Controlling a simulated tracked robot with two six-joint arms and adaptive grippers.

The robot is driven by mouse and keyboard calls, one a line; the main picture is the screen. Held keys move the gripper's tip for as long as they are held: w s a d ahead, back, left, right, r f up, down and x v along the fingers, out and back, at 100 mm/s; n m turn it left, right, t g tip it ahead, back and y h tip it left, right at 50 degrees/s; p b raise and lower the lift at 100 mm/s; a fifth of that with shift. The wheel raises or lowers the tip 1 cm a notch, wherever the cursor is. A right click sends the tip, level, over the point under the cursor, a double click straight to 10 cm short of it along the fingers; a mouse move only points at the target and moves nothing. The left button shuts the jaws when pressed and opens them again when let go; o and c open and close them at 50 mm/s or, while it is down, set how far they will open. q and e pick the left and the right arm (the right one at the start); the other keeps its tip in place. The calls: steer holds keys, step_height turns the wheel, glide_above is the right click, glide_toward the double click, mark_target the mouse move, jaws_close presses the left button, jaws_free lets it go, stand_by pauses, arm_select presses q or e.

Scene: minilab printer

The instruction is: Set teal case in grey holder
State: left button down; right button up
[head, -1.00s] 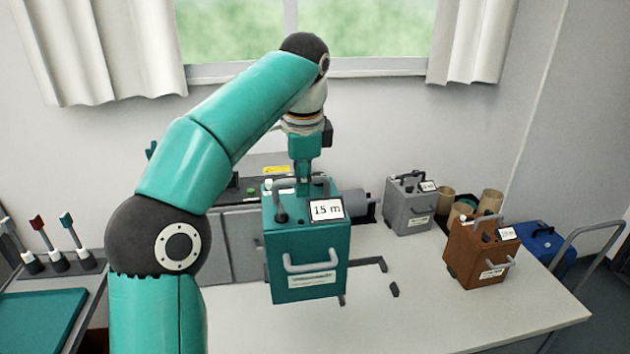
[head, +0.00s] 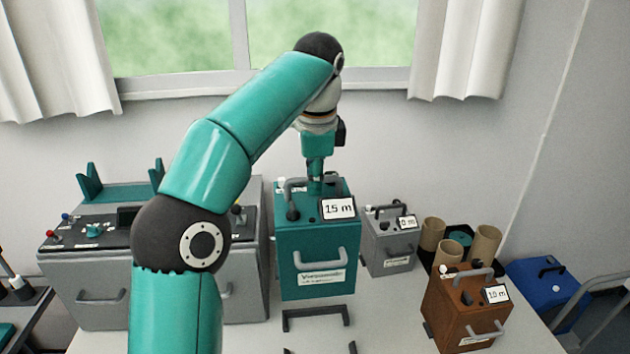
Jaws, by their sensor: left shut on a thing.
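The teal case (head: 315,262) hangs upright from my left gripper (head: 315,182), which is shut on its top handle. The case has a white "15 m" label on top and a light front handle. The grey holder appears to be the dark grey angled brackets (head: 316,312) on the table, just below the case in the head view. Further bracket pieces show at the lower picture edge, partly cut off. I cannot tell how high the case is above the table. My right gripper is not in view.
A grey case (head: 388,246) stands close right of the teal case. A brown case (head: 467,308) is nearer at right, with cardboard tubes (head: 484,245) behind it and a blue case (head: 545,283) beyond. A grey machine (head: 95,268) stands at left.

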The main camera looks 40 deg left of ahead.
arm_select(q)
steer(key=shift+w+d+r, duration=0.1)
steer(key=shift+w+d, duration=0.1)
steer(key=shift+w, duration=0.45)
steer(key=shift+w+d+f, duration=0.1)
steer(key=shift+w+f, duration=0.1)
steer(key=shift+f, duration=0.1)
steer(key=shift+s+f, duration=0.2)
steer(key=shift+f, duration=0.75)
step_height(320, 180, down, 8)
steer(key=shift+f, duration=0.1)
step_height(320, 180, down, 5)
steer(key=b, duration=0.3)
steer(key=shift+r, duration=0.2)
step_height(320, 180, down, 10)
steer(key=b, duration=0.9)
steer(key=shift+r+b, duration=0.25)
steer(key=shift+b, duration=0.1)
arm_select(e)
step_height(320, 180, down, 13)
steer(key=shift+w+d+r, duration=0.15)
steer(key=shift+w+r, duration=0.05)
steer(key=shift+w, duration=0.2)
arm_select(q)
steer(key=shift+p, duration=0.4)
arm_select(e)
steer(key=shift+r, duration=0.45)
